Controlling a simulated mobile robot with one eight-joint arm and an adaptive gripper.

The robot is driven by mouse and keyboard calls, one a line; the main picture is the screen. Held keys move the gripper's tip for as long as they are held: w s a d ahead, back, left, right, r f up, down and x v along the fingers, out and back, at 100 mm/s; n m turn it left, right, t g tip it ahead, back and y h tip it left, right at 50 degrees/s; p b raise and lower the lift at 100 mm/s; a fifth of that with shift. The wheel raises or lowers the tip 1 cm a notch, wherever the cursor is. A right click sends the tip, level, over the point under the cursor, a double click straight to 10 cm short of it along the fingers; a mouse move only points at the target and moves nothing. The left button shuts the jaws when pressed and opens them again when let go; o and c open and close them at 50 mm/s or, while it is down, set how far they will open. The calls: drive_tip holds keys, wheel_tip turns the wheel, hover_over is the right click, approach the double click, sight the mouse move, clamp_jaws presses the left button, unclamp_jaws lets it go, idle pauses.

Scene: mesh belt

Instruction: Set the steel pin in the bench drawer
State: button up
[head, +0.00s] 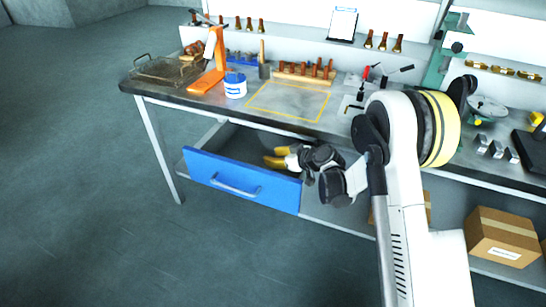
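The blue-fronted bench drawer (240,187) is pulled open below the left part of the bench, and its dark inside shows. My gripper (274,157) reaches in from the right, with its yellow fingertips over or inside the right part of the open drawer. The fingertips appear slightly apart, but they are too small and angled to tell whether they are open or shut on something thin. I cannot make out the steel pin; it may be hidden by the gripper or the drawer front.
The bench top (215,105) overhangs the drawer. On it are a wire basket (165,70), an orange stand (208,75), a white-and-blue tub (235,86) and a wooden rack (303,75). A yellow-outlined area is clear. Cardboard boxes (503,237) sit on the lower shelf.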

drive_tip(key=p+v, duration=0.4)
drive_tip(key=v, duration=0.8)
drive_tip(key=s+d+r+m+h, duration=0.2)
drive_tip(key=s+d+r, duration=0.1)
drive_tip(key=s+r, duration=0.3)
drive_tip(key=s+d+r+m+h, duration=0.2)
drive_tip(key=s+r, duration=0.2)
drive_tip(key=r, duration=0.5)
drive_tip(key=s+d+r+m+h, duration=0.1)
drive_tip(key=s+d+m, duration=0.1)
drive_tip(key=s, duration=0.5)
drive_tip(key=s+d+r+m+h, duration=0.1)
drive_tip(key=s+d+m+h, duration=0.1)
drive_tip(key=s+d, duration=0.2)
drive_tip(key=s+d+r+m+g+h, duration=0.1)
drive_tip(key=s+d+m+h, duration=0.1)
drive_tip(key=s, duration=0.8)
drive_tip(key=shift+s+d+r, duration=0.15)
drive_tip(key=shift+d+r, duration=0.2)
drive_tip(key=shift+d, duration=0.4)
